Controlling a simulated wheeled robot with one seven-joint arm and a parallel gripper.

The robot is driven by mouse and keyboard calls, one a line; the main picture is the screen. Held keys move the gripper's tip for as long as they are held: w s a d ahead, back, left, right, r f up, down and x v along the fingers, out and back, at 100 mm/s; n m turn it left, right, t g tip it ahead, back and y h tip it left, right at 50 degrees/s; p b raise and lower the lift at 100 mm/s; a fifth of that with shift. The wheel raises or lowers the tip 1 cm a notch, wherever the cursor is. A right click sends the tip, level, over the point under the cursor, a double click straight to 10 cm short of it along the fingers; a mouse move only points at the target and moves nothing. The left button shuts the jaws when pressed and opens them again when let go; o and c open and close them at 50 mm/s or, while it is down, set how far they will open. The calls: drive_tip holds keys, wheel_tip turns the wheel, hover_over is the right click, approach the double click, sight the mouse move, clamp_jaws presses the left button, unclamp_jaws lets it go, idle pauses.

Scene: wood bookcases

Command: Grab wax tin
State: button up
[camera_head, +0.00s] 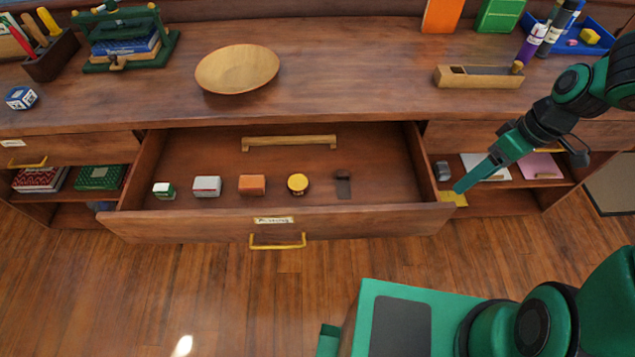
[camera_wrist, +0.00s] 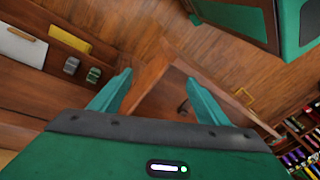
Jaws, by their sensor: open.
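A small round tin with a yellow lid, likely the wax tin (camera_head: 298,183), sits in the open drawer (camera_head: 385,211), right of the drawer's middle. The drawer is pulled out from under the counter. My gripper (camera_head: 461,187) is above the drawer's right side, out past its right wall, and well to the right of the tin. In the wrist view my gripper (camera_wrist: 158,78) has its two green fingers apart with nothing held between them. The drawer's corner shows beyond the fingers there. I cannot make out the tin in the wrist view.
Beside the tin lie an orange block (camera_head: 252,185), a grey-white box (camera_head: 206,186), a green-white box (camera_head: 164,190) and a dark item (camera_head: 343,184). A wooden bar (camera_head: 289,143) lies behind them. A wooden bowl (camera_head: 237,69) stands on the counter above.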

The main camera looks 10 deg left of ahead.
drive_tip(key=w+a+f+n+y, duration=0.1)
drive_tip(key=a+f+n+y, duration=0.2)
drive_tip(key=a, duration=0.5)
drive_tip(key=w+a+f+n+y, duration=0.1)
drive_tip(key=w+a+f+n, duration=0.15)
drive_tip(key=a+f, duration=0.4)
drive_tip(key=n+y, duration=0.5)
drive_tip(key=y, duration=0.1)
approach(302, 182)
drive_tip(key=x, duration=0.3)
drive_tip(key=shift+s+a, duration=0.2)
drive_tip(key=shift+a, duration=0.05)
drive_tip(key=shift+m, duration=0.25)
drive_tip(key=shift+x, duration=3)
drive_tip(key=shift+w+d+f, duration=0.15)
drive_tip(key=shift+w, duration=0.05)
drive_tip(key=shift+c, duration=0.2)
drive_tip(key=c, duration=1.2)
